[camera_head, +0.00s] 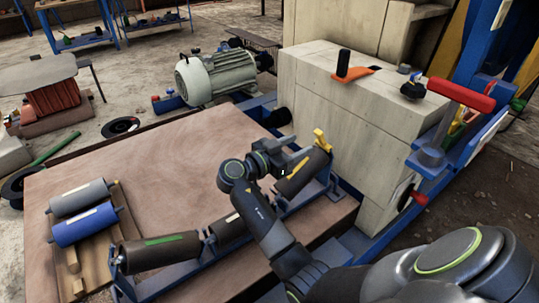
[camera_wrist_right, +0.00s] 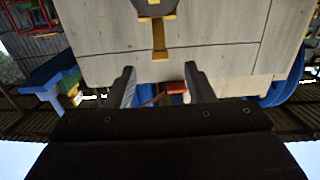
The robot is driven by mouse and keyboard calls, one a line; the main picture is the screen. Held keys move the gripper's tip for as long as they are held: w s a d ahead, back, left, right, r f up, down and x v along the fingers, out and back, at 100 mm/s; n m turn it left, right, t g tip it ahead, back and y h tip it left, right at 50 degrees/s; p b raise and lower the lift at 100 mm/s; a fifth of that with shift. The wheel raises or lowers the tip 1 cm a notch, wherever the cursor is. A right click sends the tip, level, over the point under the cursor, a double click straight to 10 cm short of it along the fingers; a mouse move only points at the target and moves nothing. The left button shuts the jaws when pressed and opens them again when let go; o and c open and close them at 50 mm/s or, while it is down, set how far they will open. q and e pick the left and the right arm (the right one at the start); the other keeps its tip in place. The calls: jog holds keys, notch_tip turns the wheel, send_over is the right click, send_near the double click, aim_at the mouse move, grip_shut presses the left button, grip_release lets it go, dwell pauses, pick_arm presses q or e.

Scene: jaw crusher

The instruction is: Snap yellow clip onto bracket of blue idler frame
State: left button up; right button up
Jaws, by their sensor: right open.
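The yellow clip (camera_head: 322,139) stands at the upper right end of the right-hand dark roller (camera_head: 302,172), on the blue idler frame (camera_head: 170,277). The frame's right end bracket (camera_head: 326,180) is partly behind the roller, and I cannot tell whether the clip is seated on it. My right gripper (camera_head: 290,160) is open beside this roller, left of the clip. In the right wrist view the clip (camera_wrist_right: 159,38) is ahead of the open, empty fingers (camera_wrist_right: 162,80), apart from them. My left gripper is not in view.
The frame lies on a brown board (camera_head: 130,190). A grey roller (camera_head: 83,197) and a blue roller (camera_head: 85,226) lie at its left. A pale block (camera_head: 345,115) rises close behind the clip. A motor (camera_head: 215,77) stands at the back. The board's middle is clear.

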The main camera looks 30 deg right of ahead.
jog(key=a, duration=0.8)
jog(key=shift+s+a+p, duration=0.35)
jog(key=shift+s+p, duration=0.05)
jog(key=shift+p, duration=0.05)
